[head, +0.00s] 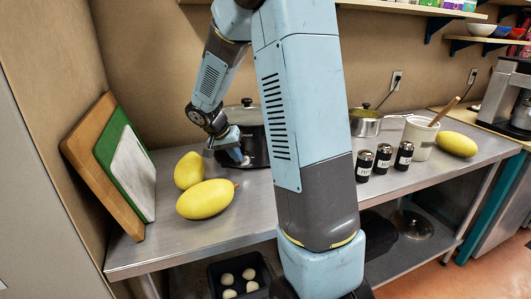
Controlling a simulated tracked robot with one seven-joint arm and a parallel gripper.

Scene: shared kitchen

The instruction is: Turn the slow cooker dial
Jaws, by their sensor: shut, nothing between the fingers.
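The slow cooker (258,150) is a dark pot with a lid and a black knob on top, standing at the back of the metal counter. My arm hides its right part. My gripper (238,160) is at the left front of the cooker, pointing down toward its front face. The fingers are shut with nothing seen between them. The dial is not clearly visible; the gripper covers that area, and I cannot tell whether the fingers touch it.
Two yellow melons (206,199) lie left of the cooker. Cutting boards (110,165) lean on the left wall. Dark-bodied shakers (383,159), a utensil crock (421,138) and a saucepan (365,122) stand right of my arm.

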